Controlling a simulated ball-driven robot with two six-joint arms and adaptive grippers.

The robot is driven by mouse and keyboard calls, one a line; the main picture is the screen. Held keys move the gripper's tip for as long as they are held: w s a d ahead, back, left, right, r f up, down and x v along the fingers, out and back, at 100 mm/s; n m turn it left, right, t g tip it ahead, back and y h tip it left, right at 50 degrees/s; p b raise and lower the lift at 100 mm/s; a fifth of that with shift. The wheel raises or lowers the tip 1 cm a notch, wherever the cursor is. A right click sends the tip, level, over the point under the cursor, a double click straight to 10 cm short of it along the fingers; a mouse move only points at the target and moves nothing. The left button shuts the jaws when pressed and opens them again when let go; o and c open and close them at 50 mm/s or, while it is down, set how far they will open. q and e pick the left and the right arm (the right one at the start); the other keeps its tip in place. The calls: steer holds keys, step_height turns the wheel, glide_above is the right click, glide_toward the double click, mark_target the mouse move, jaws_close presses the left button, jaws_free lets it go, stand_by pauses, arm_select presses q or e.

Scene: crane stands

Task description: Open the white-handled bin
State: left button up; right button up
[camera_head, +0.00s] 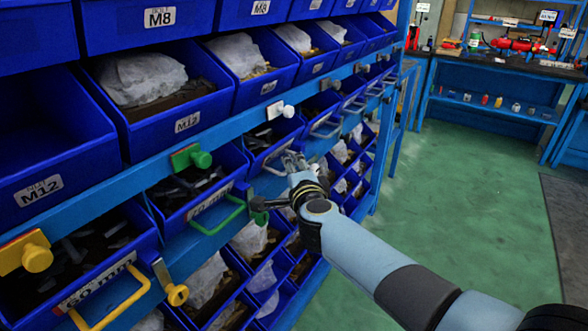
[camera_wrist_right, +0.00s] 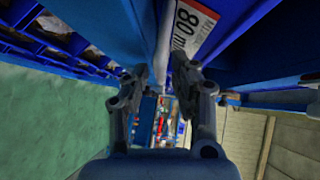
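The white-handled bin (camera_head: 257,141) is a blue bin in the rack's handled row, in the middle of the head view. A white knob (camera_head: 281,112) on a pale plate sits above it. My right gripper (camera_head: 292,160) is at the bin's front, by its handle, and partly hides it. In the right wrist view, the fingers of my right gripper (camera_wrist_right: 163,72) are apart. A pale handle bar (camera_wrist_right: 163,45) shows between the fingertips, beside a label (camera_wrist_right: 193,22) reading 80 mm. I cannot tell whether the fingers touch the bar. My left gripper is not in view.
A green-handled bin (camera_head: 220,218) and a yellow-handled bin (camera_head: 112,300) are nearer, with a green knob (camera_head: 200,159) and a yellow knob (camera_head: 37,258). Green floor (camera_head: 450,190) is clear at right.

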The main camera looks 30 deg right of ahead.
jaws_close()
steer(key=shift+s, duration=0.1)
steer(key=s+d+p, duration=0.2)
steer(key=s+d, duration=0.1)
steer(key=s, duration=0.5)
steer(key=s+d+p, duration=0.1)
steer(key=s+d, duration=0.3)
steer(key=s, duration=0.5)
steer(key=shift+s+p, duration=0.25)
steer(key=shift+p, duration=0.15)
steer(key=shift+d, duration=0.1)
steer(key=shift+o, duration=1.2)
jaws_free()
